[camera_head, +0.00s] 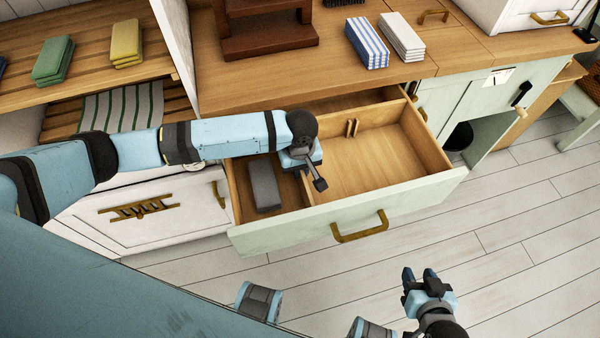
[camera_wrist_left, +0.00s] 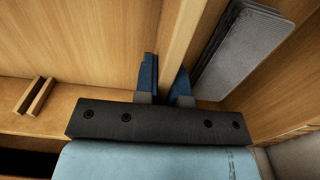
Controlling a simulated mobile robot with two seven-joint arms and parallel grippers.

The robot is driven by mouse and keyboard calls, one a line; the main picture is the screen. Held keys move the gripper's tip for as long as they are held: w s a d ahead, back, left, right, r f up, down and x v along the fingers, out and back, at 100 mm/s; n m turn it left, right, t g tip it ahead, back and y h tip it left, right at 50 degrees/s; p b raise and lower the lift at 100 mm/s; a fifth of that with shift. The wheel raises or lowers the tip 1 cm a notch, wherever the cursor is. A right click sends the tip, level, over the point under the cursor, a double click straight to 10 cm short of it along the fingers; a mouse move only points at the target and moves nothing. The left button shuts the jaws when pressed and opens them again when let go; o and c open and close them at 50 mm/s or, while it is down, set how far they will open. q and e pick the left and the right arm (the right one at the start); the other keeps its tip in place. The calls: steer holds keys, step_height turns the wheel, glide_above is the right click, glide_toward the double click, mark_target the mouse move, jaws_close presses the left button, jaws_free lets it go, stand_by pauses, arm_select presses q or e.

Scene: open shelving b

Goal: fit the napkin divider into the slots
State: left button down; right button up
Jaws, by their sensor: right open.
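The napkin divider (camera_wrist_left: 180,42) is a thin upright wooden board in the open drawer (camera_head: 405,196). My left gripper (camera_head: 308,168) is down in the drawer, its fingers on both sides of the board and shut on it, as the left wrist view (camera_wrist_left: 166,88) shows. My right gripper (camera_head: 420,280) is open and empty, above the floor in front of the drawer.
Grey napkins (camera_head: 264,185) lie in the drawer's left part, close beside the divider; the right part is empty. Striped (camera_head: 367,43) and white napkins (camera_head: 402,37) lie on the counter. Green (camera_head: 53,60) and yellow napkins (camera_head: 126,43) lie on the left shelf.

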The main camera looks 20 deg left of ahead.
arm_select(q)
steer(key=shift+r, duration=0.15)
step_height(320, 180, up, 20)
steer(key=p, duration=0.2)
stand_by(0.6)
